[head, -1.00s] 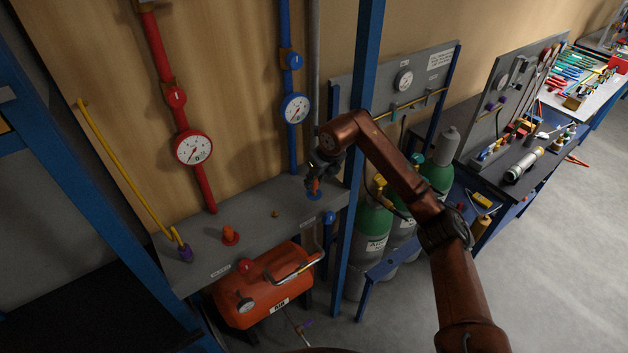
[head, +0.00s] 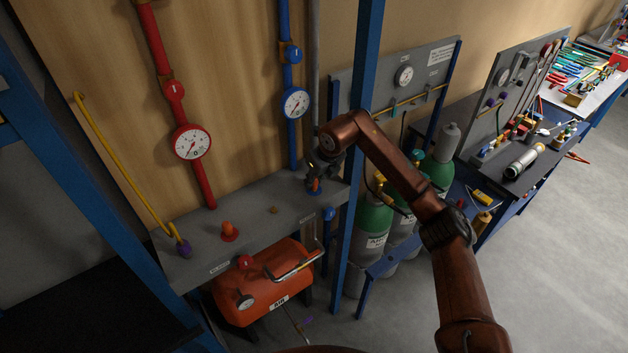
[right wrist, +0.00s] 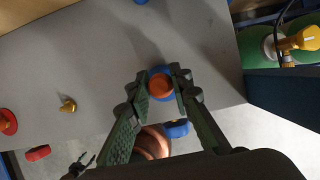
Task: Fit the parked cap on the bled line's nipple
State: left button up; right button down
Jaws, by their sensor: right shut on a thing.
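My right gripper (head: 316,180) is over the shelf, at the foot of the blue pipe. Its fingers are shut on an orange cap-like piece (right wrist: 160,85), which shows between the fingertips in the right wrist view. A blue ring (right wrist: 158,71) shows around and under that piece. I cannot tell whether the piece is fully seated on the nipple. A similar orange piece (head: 229,229) stands upright on a red base, left of the gripper. A small brass peg (head: 274,210) stands bare between them. My left gripper is not in view.
A red gauge (head: 191,142) and a blue gauge (head: 295,103) hang on the wall pipes. A yellow hose (head: 125,170) ends in a purple fitting (head: 183,249). A blue post (head: 357,180) rises close right of my gripper. An orange tank (head: 262,285) is below the shelf.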

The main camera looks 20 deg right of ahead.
jog(key=shift+f, duration=0.25)
jog(key=c, duration=1.7)
grip_release()
jog(key=shift+o, duration=0.2)
jog(key=shift+r, duration=0.1)
